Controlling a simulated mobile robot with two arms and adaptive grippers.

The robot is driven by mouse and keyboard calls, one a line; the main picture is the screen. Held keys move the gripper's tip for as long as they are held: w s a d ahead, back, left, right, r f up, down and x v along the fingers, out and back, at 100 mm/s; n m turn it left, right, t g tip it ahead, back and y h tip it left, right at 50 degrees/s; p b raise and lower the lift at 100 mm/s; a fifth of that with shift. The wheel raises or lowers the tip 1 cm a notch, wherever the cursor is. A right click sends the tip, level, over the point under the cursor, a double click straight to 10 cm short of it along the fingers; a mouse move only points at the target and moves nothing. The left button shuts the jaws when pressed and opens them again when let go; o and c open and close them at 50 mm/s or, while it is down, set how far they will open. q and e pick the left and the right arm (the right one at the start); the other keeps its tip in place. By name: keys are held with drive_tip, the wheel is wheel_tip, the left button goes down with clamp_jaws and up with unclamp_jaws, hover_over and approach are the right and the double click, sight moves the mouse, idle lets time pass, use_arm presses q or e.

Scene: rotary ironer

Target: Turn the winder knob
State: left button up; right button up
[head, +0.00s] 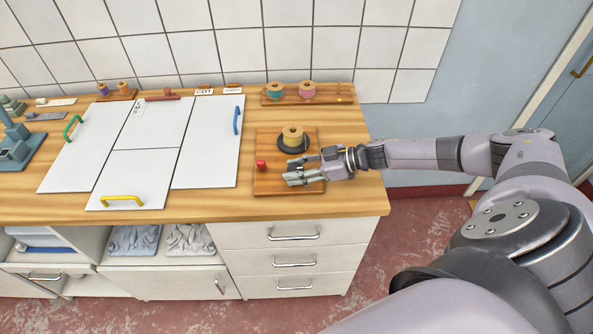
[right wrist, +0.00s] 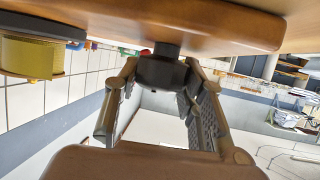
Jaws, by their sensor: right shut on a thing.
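The winder is a wooden board (head: 262,146) near the right end of the counter. It bears a tan thread spool (head: 293,136) on a black disc (head: 279,143), and a small red piece at its left side (head: 261,165). My right gripper (head: 296,173) is low over the board's front right part, in front of the spool. In the right wrist view its fingers (right wrist: 160,105) are shut on a dark round knob (right wrist: 161,71) that stands out from the board (right wrist: 190,22). In the head view my gripper hides the knob. My left gripper is not in view.
A rack (head: 334,97) with a teal and a pink spool stands behind the winder. White panels with green, yellow and blue handles (head: 209,150) lie to the left. Drawers (head: 290,262) are below the counter. The counter strip right of the board is clear.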

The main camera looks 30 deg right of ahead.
drive_tip(key=shift+w+r, duration=0.1)
idle(0.3)
drive_tip(key=o, duration=1.2)
drive_tip(key=shift+d, duration=0.15)
drive_tip(key=v, duration=1.1)
drive_tip(key=shift+s+d, duration=0.3)
